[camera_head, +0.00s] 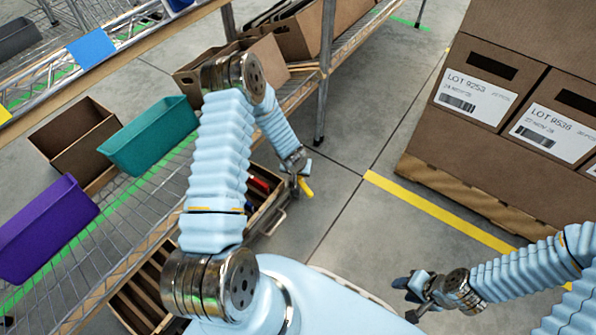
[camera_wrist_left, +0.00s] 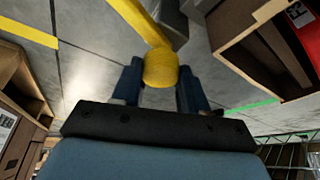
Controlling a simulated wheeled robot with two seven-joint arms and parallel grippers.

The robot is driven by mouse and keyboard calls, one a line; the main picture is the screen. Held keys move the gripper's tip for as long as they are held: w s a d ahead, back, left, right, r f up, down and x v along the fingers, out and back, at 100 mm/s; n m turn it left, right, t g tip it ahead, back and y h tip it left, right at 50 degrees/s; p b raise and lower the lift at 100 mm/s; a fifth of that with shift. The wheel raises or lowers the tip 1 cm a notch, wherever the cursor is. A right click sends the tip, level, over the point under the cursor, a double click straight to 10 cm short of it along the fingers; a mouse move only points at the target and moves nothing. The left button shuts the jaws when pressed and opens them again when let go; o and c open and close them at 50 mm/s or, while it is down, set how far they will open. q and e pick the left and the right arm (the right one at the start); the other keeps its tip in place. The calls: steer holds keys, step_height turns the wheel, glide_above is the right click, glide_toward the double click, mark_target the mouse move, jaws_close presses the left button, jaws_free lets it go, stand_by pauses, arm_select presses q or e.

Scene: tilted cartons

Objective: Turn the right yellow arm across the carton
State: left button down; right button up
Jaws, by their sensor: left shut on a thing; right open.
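My left gripper (camera_head: 300,182) is low over the floor, beside a brown open container. It is shut on a yellow arm (camera_head: 305,187), of which only a small piece shows in the head view. In the left wrist view the yellow arm (camera_wrist_left: 161,68) has a thick rounded end between the two dark fingers, and its bar runs up and left. A brown open-topped carton (camera_wrist_left: 232,35) stands to the right in that view; I cannot tell whether the arm joins it. My right gripper (camera_head: 407,300) is open and empty above the floor at the lower right.
A wire shelf holds a teal bin (camera_head: 150,135), a purple bin (camera_head: 45,230) and open cartons. A pallet (camera_head: 440,182) with labelled cartons (camera_head: 475,90) stands at the right, beside a yellow floor line (camera_head: 440,213). Grey floor between shelf and pallet is clear.

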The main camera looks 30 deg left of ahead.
arm_select(q)
steer(key=m+h+b, duration=0.1)
steer(key=m, duration=0.1)
steer(key=m+b, duration=0.2)
steer(key=shift+a+f+m+h+b, duration=0.2)
steer(key=shift+m+h+b, duration=0.1)
steer(key=shift+h, duration=0.1)
steer(key=m+h+b, duration=0.1)
steer(key=m+b, duration=0.1)
steer(key=shift+a+m, duration=0.1)
steer(key=shift+m, duration=0.3)
steer(key=shift+r+m+h+b, duration=0.1)
steer(key=shift+m+h+b, duration=0.2)
steer(key=shift+m+b, duration=0.5)
steer(key=shift+r, duration=0.1)
steer(key=c, duration=0.6)
jaws_free()
